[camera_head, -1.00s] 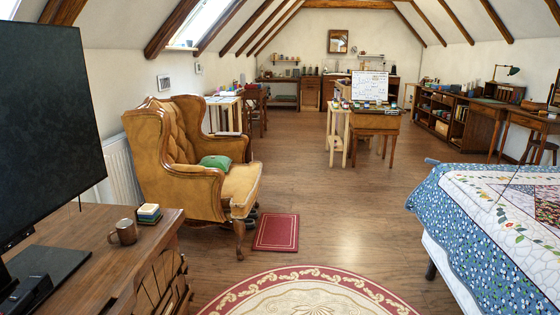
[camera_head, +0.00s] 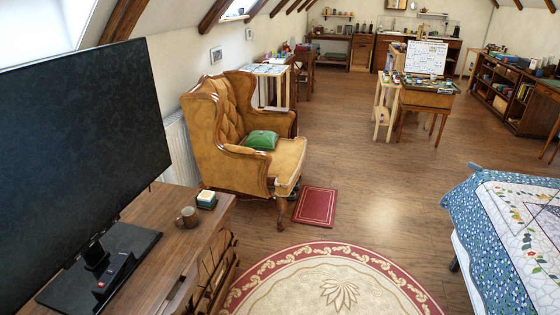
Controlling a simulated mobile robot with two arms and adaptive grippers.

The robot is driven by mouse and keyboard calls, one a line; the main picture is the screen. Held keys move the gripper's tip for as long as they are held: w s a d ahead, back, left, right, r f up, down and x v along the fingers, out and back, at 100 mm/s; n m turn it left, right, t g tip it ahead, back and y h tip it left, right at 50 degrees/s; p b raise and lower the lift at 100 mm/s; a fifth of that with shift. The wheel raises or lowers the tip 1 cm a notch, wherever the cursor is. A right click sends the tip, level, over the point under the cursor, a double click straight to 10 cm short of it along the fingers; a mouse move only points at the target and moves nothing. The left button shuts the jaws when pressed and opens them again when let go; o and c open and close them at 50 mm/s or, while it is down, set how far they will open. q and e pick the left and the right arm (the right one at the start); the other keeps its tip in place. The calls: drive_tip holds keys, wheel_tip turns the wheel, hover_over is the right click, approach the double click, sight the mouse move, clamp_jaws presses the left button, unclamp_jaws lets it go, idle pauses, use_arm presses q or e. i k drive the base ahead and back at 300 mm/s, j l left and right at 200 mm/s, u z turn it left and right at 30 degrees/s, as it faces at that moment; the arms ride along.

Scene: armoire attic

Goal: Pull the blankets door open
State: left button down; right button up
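No door marked for blankets and no armoire can be made out in the head view. Several low wooden cabinets line the far wall, one with a closed brown front (camera_head: 361,53), but I cannot tell any label on them. Neither my left nor my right gripper shows in the view.
A quilted bed (camera_head: 505,225) is at right. A desk (camera_head: 425,98) stands farther back. The rug (camera_head: 335,285) and middle floor are clear.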

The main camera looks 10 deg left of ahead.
sight(224, 240)
drive_tip(key=i+u, duration=0.1)
drive_tip(key=u, duration=0.9)
drive_tip(key=i+l+u, duration=0.15)
drive_tip(key=l+u, duration=0.15)
drive_tip(key=i+l+u, duration=0.15)
drive_tip(key=l+u, duration=0.15)
drive_tip(key=i+l+u, duration=0.1)
drive_tip(key=l+u, duration=0.15)
drive_tip(key=l, duration=0.15)
drive_tip(key=i+l+u, duration=0.1)
drive_tip(key=l+u, duration=0.2)
